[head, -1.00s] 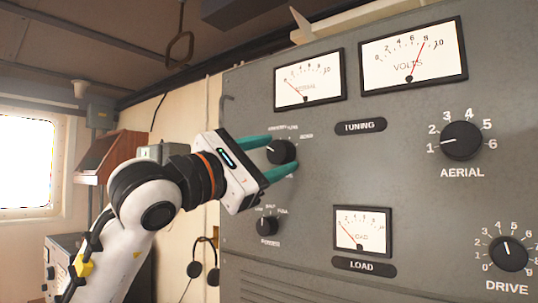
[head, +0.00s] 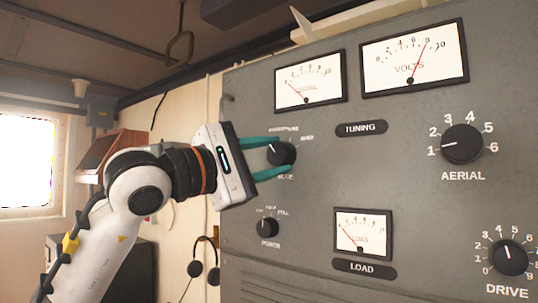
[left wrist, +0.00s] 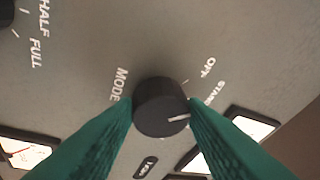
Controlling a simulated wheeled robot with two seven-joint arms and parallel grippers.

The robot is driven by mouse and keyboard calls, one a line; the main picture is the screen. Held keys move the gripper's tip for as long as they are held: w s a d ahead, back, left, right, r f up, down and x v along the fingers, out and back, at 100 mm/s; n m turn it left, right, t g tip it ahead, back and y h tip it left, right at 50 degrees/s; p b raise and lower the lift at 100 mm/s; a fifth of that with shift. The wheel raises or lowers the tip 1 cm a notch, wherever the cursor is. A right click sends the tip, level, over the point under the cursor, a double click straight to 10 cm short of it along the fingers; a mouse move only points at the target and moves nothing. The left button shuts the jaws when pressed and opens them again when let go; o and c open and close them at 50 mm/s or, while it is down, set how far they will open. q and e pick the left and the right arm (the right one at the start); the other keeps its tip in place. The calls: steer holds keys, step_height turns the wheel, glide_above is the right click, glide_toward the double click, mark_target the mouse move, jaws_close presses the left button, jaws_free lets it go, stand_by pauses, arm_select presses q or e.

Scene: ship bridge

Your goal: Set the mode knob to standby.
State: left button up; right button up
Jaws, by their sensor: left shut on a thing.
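The mode knob (head: 281,152) is a round black knob with a white pointer line on the grey panel, below the left meter. My left gripper (head: 273,156) has its teal fingers on both sides of it and is shut on it. In the left wrist view the knob (left wrist: 160,107) sits between the fingertips (left wrist: 160,112). Its white line points right there, toward the right finger. My right gripper is not in view.
The power knob (head: 268,227) is just below. The aerial knob (head: 462,143), drive knob (head: 508,254) and load meter (head: 362,232) are to the right. A headset (head: 204,262) hangs left of the panel.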

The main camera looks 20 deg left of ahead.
arm_select(q)
steer(key=shift+a+r+m+g+p, duration=0.15)
steer(key=shift+m+g+p, duration=0.5)
steer(key=shift+m, duration=1.15)
steer(key=o, duration=1)
steer(key=shift+c, duration=0.2)
